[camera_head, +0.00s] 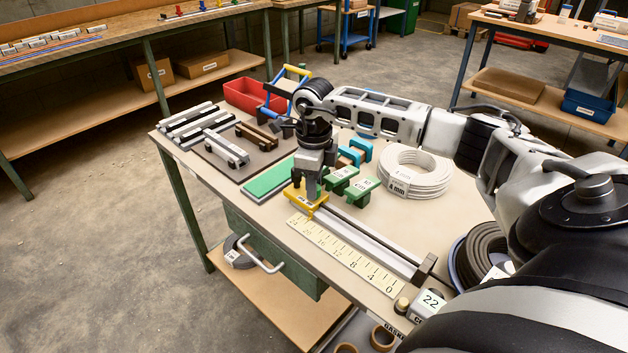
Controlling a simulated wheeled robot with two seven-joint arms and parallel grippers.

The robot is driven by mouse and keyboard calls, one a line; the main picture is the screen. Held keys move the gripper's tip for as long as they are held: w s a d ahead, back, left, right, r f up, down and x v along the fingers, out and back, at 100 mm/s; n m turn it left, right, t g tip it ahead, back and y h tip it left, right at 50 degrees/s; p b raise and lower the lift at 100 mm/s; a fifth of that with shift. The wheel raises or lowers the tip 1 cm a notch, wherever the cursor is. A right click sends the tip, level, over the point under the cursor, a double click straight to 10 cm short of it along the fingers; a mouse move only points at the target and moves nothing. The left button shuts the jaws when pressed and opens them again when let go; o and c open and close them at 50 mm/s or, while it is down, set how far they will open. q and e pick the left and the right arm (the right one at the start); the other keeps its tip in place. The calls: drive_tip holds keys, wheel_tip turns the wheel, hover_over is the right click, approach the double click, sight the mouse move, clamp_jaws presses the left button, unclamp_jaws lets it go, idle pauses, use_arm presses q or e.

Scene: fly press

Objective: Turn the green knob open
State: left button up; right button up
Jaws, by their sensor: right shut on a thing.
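I cannot make out a green knob. The rail (365,235) runs along a ruler scale (345,258). Two green blocks (364,190) with white labels stand just right of the gripper, apart from it. The gripper's fingers partly hide the slider. My left gripper is not in view.
A green mat (267,181) lies left of the gripper, with metal bars behind it. A white cable coil (415,174) and a dark coil (483,250) stand to the right. A red bin (247,93) is at the back. A drawer (262,247) hangs under the bench.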

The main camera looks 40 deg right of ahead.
drive_tip(key=shift+m, duration=0.7)
drive_tip(key=shift+r, duration=0.1)
drive_tip(key=o, duration=0.7)
wheel_tip(320, 180, up, 16)
drive_tip(key=shift+f, duration=0.1)
idle(0.4)
